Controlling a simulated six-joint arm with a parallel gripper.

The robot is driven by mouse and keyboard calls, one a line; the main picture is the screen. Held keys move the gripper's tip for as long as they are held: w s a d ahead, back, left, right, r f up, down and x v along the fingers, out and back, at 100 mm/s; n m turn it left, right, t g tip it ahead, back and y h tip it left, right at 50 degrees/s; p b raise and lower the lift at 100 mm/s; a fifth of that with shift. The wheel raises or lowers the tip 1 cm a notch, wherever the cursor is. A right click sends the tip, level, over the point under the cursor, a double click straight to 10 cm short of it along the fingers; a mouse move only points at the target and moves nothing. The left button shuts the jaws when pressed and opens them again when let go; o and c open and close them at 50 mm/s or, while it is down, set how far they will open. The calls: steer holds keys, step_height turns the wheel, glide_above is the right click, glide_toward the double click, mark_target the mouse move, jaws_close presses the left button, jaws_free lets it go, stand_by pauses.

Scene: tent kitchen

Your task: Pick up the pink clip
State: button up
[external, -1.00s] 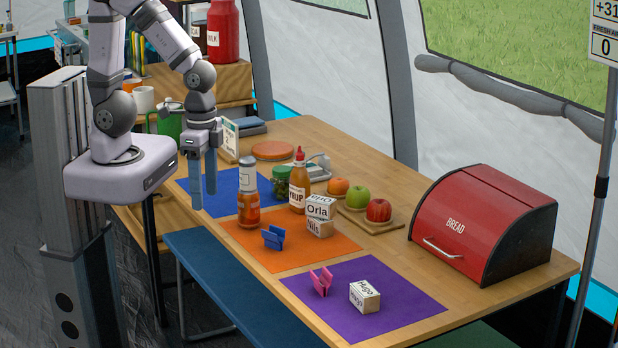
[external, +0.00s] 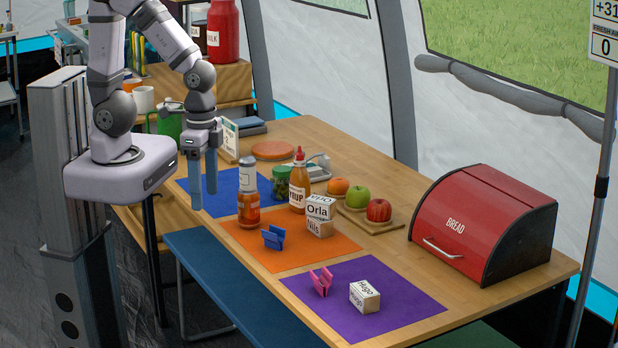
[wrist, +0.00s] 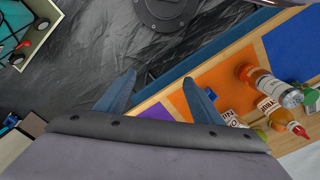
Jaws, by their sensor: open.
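The pink clip (external: 321,281) stands on the purple mat (external: 385,315) at the near end of the table, left of a white name block. My gripper (external: 204,194) is open and empty, its blue fingers pointing down near the table's left edge, beside the blue mat. It is well apart from the pink clip. In the wrist view the two blue fingers (wrist: 162,98) are spread with nothing between them. The pink clip does not show in the wrist view.
A blue clip (external: 273,237) and an amber bottle (external: 248,205) are on the orange mat (external: 333,252). Name blocks (external: 320,209) are stacked there. A Hugo block (external: 364,296) is beside the pink clip. A red bread box (external: 480,220) is at right. A blue bench (external: 225,280) runs in front.

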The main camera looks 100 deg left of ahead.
mark_target(313, 275)
steer(key=w+a+f+m+g+y+b, duration=0.1)
steer(key=w+a+f+m+y+b, duration=0.1)
steer(key=a+f+m+y+b, duration=0.9)
steer(key=w+d+f+m+t+y+b, duration=0.1)
steer(key=w+d+m+t+b, duration=0.1)
steer(key=w+m, duration=0.1)
steer(key=w+d+f+m+t+b, duration=0.1)
steer(key=w+d+m+t+b, duration=0.1)
steer(key=w+m+t+b, duration=0.1)
steer(key=w+d+f+m+t+y+b, duration=0.1)
steer(key=w+d+m+t+b, duration=0.1)
steer(key=w+m+b, duration=0.1)
steer(key=shift+w+f+m+y, duration=0.25)
steer(key=shift+w+m+y, duration=0.05)
steer(key=shift+w+m, duration=0.3)
steer(key=w+d+m+t+h+b, duration=0.1)
steer(key=w+d+m+t, duration=0.1)
steer(key=d, duration=0.1)
steer(key=w+d+f+m+t+h+b, duration=0.1)
steer(key=w+d+m+t, duration=0.2)
steer(key=w+d+f+m+t+b, duration=0.1)
steer(key=w+d+m+t, duration=0.1)
steer(key=w+d+t, duration=0.1)
steer(key=shift+d+h+b, duration=0.3)
steer(key=shift+d+h, duration=0.1)
steer(key=shift+d, duration=0.15)
steer(key=shift+x, duration=3)
steer(key=shift+w+d, duration=0.15)
steer(key=shift+d, duration=0.05)
